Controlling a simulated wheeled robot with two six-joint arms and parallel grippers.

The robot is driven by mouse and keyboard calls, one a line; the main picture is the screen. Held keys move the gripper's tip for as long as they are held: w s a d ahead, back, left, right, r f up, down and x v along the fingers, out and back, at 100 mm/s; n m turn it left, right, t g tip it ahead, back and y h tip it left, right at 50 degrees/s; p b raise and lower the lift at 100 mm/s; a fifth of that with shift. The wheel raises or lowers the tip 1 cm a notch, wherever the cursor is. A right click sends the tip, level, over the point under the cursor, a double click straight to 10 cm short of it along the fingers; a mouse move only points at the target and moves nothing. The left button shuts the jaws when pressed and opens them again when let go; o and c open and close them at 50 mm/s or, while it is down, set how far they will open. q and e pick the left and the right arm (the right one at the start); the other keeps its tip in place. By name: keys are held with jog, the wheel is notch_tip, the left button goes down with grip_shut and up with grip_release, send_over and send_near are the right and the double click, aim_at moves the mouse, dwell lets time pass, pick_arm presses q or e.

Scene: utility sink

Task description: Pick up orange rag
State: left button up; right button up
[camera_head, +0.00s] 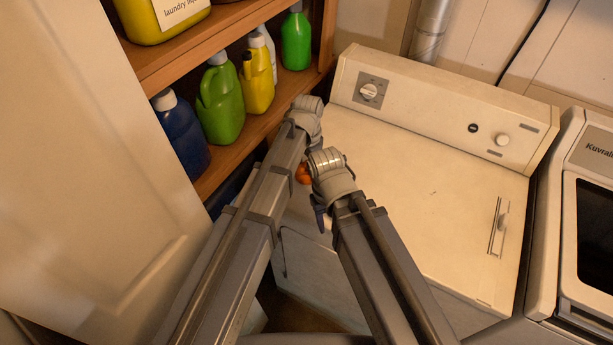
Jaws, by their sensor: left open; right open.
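The orange rag (303,174) shows as a small orange patch at the left edge of the white machine's top. Most of it is hidden behind my arms and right gripper. My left gripper (307,113) is open, just beyond the rag, near the machine's back left corner. My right gripper (329,178) is open, nearer to me, just right of the visible orange patch. I cannot tell whether either gripper touches the rag. Nothing is seen held in either one.
The white machine (430,185) has a clear top to the right of my grippers. A wooden shelf (262,125) with green (221,105), yellow (258,82) and blue (181,135) bottles stands close on the left. Another machine (590,150) is at the right, and a pale door (85,170) at the left.

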aim_at(308, 170)
pick_arm(q)
jog(key=c, duration=1.4)
jog(key=shift+r, duration=0.15)
notch_tip(308, 170, up, 10)
jog(key=p, duration=1)
